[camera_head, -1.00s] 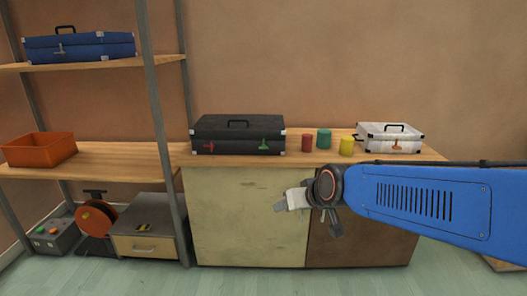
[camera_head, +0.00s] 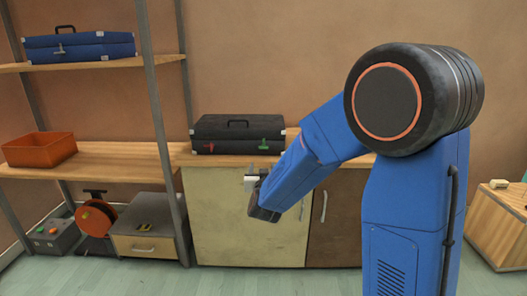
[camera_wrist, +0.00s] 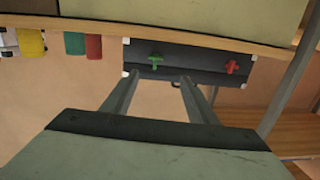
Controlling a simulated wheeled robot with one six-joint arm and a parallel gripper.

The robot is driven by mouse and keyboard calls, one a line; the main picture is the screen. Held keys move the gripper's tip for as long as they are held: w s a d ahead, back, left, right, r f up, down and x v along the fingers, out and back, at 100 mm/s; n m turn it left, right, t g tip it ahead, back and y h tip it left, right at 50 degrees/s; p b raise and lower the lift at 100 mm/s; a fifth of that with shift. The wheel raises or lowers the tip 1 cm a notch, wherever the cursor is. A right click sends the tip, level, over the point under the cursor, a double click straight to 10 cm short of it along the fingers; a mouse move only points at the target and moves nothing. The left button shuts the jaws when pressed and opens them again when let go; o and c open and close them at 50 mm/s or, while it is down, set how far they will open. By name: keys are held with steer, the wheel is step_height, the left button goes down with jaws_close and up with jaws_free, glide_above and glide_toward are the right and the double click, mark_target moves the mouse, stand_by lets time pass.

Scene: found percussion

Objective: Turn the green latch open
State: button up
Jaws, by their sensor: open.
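The black case (camera_head: 234,131) stands shut on the wooden counter, a red latch at its front left and the green latch (camera_head: 264,145) at its front right. In the wrist view, which is upside down, the green latch (camera_wrist: 155,62) shows as a small cross-like shape on the case front (camera_wrist: 193,62). My gripper (camera_head: 252,172) is in front of the counter edge, below the green latch and apart from it. Its two fingers (camera_wrist: 160,78) are spread with nothing between them, pointing toward the case.
The red latch (camera_wrist: 232,67) is beside the green one. Red (camera_wrist: 93,47), green and yellow cylinders stand nearby on the counter (camera_head: 176,160). A shelf post (camera_head: 160,120) rises left of the case. A blue case (camera_head: 80,47) and an orange bin (camera_head: 40,150) sit on shelves.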

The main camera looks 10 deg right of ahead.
steer(key=h, duration=0.1)
glide_toward(264, 148)
steer(key=shift+t, duration=0.3)
steer(key=x, duration=0.6)
steer(key=f+x, duration=0.1)
steer(key=x, duration=0.2)
steer(key=shift+a, duration=0.1)
steer(key=shift+c, duration=0.3)
steer(key=c, duration=1)
